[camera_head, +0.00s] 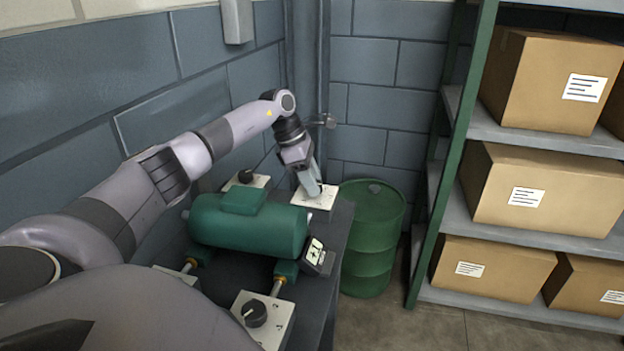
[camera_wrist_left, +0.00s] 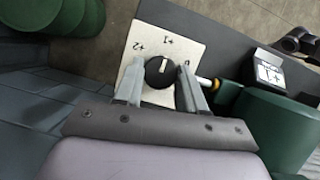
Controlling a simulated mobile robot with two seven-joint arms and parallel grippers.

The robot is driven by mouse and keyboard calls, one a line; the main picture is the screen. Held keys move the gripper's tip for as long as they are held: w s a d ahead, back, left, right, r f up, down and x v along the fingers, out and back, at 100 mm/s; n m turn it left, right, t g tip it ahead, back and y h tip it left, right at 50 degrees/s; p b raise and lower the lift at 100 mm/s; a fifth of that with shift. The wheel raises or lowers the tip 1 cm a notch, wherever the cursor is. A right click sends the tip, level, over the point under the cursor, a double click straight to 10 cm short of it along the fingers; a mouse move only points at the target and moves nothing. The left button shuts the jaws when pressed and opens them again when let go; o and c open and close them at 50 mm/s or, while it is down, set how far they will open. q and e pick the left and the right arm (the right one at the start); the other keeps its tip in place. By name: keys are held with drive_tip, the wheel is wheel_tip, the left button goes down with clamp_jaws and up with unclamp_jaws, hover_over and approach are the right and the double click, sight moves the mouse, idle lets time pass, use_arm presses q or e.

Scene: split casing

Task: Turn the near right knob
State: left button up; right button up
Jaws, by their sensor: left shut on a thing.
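The near right knob (camera_head: 254,313) is black with a pale pointer line, on a light square plate (camera_head: 278,328) at the bench's near end. No gripper is at it. My left gripper (camera_head: 315,190) is pointed down at the far right plate (camera_head: 327,199). In the left wrist view its two fingers (camera_wrist_left: 160,90) are shut on the far right knob (camera_wrist_left: 160,71), one on each side. That knob's white pointer line points roughly to the +1 mark; +2 and 0 also show on its plate (camera_wrist_left: 147,44). My right gripper is not seen.
A green motor-like casing (camera_head: 250,224) lies between the plates on a dark bench (camera_head: 325,265), with a small gauge (camera_head: 317,256) at its side. Another knob (camera_head: 245,176) is at the far left. A green drum (camera_head: 372,235) and a shelf of cartons (camera_head: 530,190) stand right.

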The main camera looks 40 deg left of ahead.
use_arm(q)
drive_tip(key=o, duration=1.1)
drive_tip(key=shift+v, duration=3.65)
drive_tip(key=shift+f, duration=0.1)
